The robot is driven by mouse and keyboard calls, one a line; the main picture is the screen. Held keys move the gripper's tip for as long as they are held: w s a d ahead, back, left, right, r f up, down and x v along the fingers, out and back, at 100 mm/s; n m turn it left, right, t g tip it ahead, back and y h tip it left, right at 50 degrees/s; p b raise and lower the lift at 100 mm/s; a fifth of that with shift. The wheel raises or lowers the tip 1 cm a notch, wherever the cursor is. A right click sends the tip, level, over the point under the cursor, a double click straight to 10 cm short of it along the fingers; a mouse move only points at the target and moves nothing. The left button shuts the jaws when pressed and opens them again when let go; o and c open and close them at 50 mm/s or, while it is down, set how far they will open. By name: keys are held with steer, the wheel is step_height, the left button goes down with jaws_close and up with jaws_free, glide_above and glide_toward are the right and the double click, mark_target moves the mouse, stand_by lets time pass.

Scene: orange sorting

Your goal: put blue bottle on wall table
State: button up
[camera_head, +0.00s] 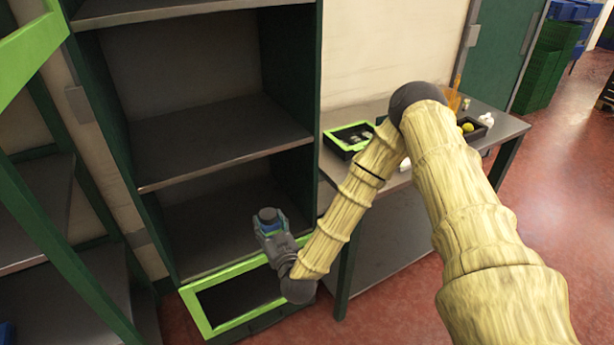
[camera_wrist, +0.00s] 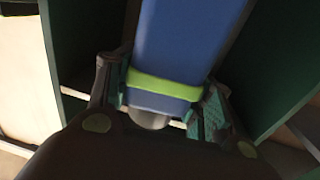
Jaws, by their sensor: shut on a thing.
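The blue bottle shows large in the wrist view (camera_wrist: 190,42), blue with a bright green band, between the two fingers of my gripper (camera_wrist: 158,95). My gripper is shut on it. In the head view my gripper (camera_head: 270,228) is in front of the lower opening of the dark shelf unit, with a bit of blue between its fingers; most of the bottle is hidden there. The wall table (camera_head: 507,127) stands against the wall at right, partly hidden behind my arm.
The shelf unit (camera_head: 215,135) has dark green sides. A green-rimmed bin (camera_head: 200,312) is at its foot, below my gripper. On the wall table are a green-rimmed tray (camera_head: 334,143), a dark box with a yellow ball (camera_head: 467,127), and small white things (camera_head: 486,119).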

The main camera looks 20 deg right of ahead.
steer(key=shift+w+a+r, duration=0.1)
steer(key=shift+w+r, duration=0.2)
steer(key=d+r+m+h+b, duration=0.3)
steer(key=d+r+h+b, duration=0.15)
steer(key=d+r, duration=1.35)
steer(key=w+d+f+p, duration=0.6)
steer(key=w+d, duration=0.5)
steer(key=d, duration=0.3)
steer(key=shift+f+g+h+p, duration=0.35)
steer(key=shift+f+g, duration=0.05)
steer(key=shift+f, duration=0.25)
steer(key=shift+f, duration=0.15)
steer(key=o, duration=1.2)
steer(key=shift+o, duration=0.2)
